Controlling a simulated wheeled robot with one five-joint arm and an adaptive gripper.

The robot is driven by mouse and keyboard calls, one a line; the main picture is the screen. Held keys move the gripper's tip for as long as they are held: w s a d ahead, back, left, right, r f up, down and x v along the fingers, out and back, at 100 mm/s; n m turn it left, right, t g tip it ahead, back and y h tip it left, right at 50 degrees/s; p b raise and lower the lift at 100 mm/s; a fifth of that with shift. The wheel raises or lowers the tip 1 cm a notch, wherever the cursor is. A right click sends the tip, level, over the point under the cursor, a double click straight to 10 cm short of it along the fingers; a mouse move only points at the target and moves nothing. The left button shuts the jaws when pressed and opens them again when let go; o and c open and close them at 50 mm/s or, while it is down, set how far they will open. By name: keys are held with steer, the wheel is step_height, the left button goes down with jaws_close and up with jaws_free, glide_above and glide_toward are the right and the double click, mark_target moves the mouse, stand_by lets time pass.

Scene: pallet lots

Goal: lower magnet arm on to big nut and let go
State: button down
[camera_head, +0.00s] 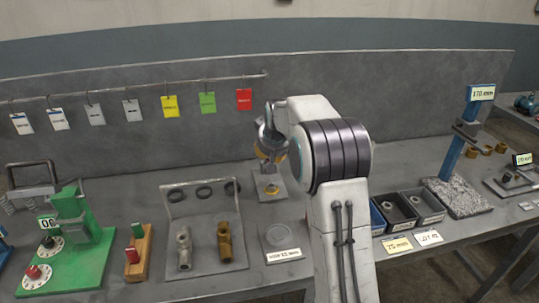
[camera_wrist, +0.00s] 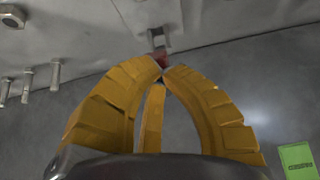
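My gripper (camera_head: 268,152) is at the centre of the head view, above a small grey plate (camera_head: 281,180), partly hidden by my arm. In the wrist view its yellow fingers (camera_wrist: 161,68) converge on a small red piece (camera_wrist: 161,59). The red piece joins or lies in front of a grey bracket (camera_wrist: 157,36); it may be the end of the magnet arm, but its full shape is hidden. A large hex nut (camera_wrist: 12,16) lies at the top left corner of the wrist view, apart from the fingertips. Contact between the magnet arm and a nut cannot be seen.
Several bolts (camera_wrist: 55,72) show at the left of the wrist view. Small bins (camera_head: 422,205) and a blue post (camera_head: 452,150) on a granite block are right. Coloured tags (camera_head: 207,103) hang behind.

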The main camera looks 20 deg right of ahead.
steer(key=shift+s, duration=0.15)
steer(key=s+r+p, duration=0.3)
steer(key=r+p, duration=0.3)
steer(key=r, duration=0.4)
steer(key=s+a+f+g+y, duration=0.1)
steer(key=s+a+f+g, duration=0.15)
steer(key=s+f, duration=0.4)
steer(key=s+a+f+g, duration=0.2)
steer(key=s+f+g, duration=0.15)
steer(key=s, duration=0.55)
steer(key=s+a+r+n+p, duration=0.1)
steer(key=s+a+r, duration=0.15)
steer(key=s, duration=0.65)
steer(key=s+a+r+p, duration=0.1)
steer(key=s+a, duration=0.2)
steer(key=s, duration=0.6)
steer(key=s+a+r+n+t+p, duration=0.1)
steer(key=s+a+r+t+p, duration=0.1)
steer(key=r, duration=0.5)
steer(key=shift+s+a+t, duration=0.25)
steer(key=shift+s+t, duration=0.15)
steer(key=shift+s, duration=0.3)
